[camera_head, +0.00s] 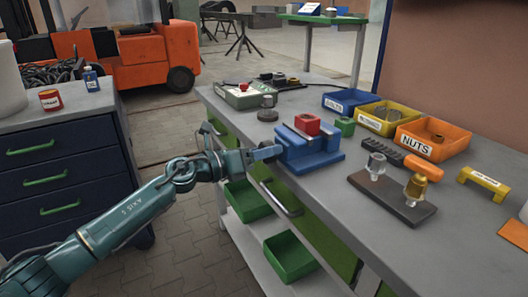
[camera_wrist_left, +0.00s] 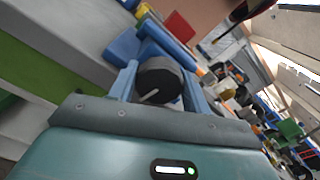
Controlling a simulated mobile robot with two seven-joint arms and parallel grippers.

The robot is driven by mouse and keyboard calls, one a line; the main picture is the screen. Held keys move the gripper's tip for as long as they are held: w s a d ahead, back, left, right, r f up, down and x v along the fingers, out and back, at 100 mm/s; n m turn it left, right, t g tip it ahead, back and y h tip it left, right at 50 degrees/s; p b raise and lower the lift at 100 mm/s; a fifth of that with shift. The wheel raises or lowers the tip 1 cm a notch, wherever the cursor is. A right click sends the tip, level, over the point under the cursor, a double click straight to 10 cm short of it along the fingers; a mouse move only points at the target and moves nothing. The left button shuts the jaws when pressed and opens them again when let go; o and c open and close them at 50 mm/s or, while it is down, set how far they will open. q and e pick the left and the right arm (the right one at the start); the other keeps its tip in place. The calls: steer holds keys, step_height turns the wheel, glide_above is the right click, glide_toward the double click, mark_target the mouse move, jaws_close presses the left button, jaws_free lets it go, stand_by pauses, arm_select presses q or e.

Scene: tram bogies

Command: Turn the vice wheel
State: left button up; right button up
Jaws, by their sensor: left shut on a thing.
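The blue vice (camera_head: 309,150) stands on the near edge of the grey workbench, with a red block (camera_head: 307,124) between its jaws. The vice also shows in the left wrist view (camera_wrist_left: 152,38). Its dark round wheel (camera_wrist_left: 158,80) with a pale mark sits between the two fingers of my left gripper (camera_wrist_left: 160,88). In the head view my left gripper (camera_head: 262,153) reaches the vice's left end from the aisle side and hides most of the wheel. The fingers are shut on the wheel's sides. My right gripper is not in view.
Blue, yellow and orange bins (camera_head: 434,137) stand along the bench's back. A dark block with metal fittings (camera_head: 392,199) lies right of the vice. Green bins (camera_head: 291,256) sit on the shelf below. A drawer cabinet (camera_head: 62,170) stands left; the floor between is clear.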

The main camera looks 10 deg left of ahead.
arm_select(q)
steer(key=o, duration=1)
steer(key=b+v, duration=0.1)
steer(key=v, duration=1.2)
steer(key=shift+s+a, duration=0.1)
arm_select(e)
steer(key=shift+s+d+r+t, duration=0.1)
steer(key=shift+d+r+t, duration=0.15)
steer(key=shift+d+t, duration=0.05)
